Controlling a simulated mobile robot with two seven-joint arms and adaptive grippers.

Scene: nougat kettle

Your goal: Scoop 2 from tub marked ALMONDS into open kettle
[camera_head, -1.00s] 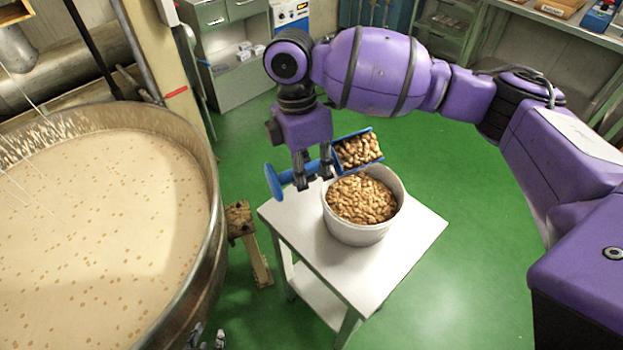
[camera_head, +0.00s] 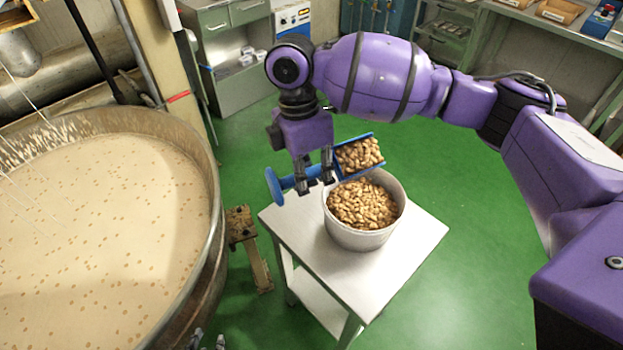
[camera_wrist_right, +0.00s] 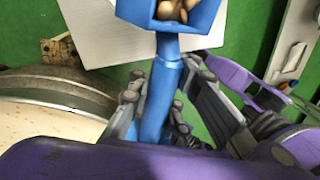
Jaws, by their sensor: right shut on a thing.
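My right gripper (camera_head: 314,174) is shut on the handle of a blue scoop (camera_head: 294,181). The scoop's tray holds a heap of brown nuts and hangs just above the far rim of a white tub (camera_head: 362,238). The tub is full of the same nuts; no marking on it is readable. In the right wrist view the fingers (camera_wrist_right: 160,118) close around the blue handle. The open kettle (camera_head: 212,215), at the left, holds a pale mass dotted with light brown pieces. Small grey tips at the bottom edge (camera_head: 207,342) look like my left gripper, mostly cut off.
The tub stands on a small white table (camera_head: 405,250). A wooden stand (camera_head: 250,245) is between table and kettle. A beige post (camera_head: 170,60) rises behind the kettle. Cabinets (camera_head: 232,50) and shelves line the back.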

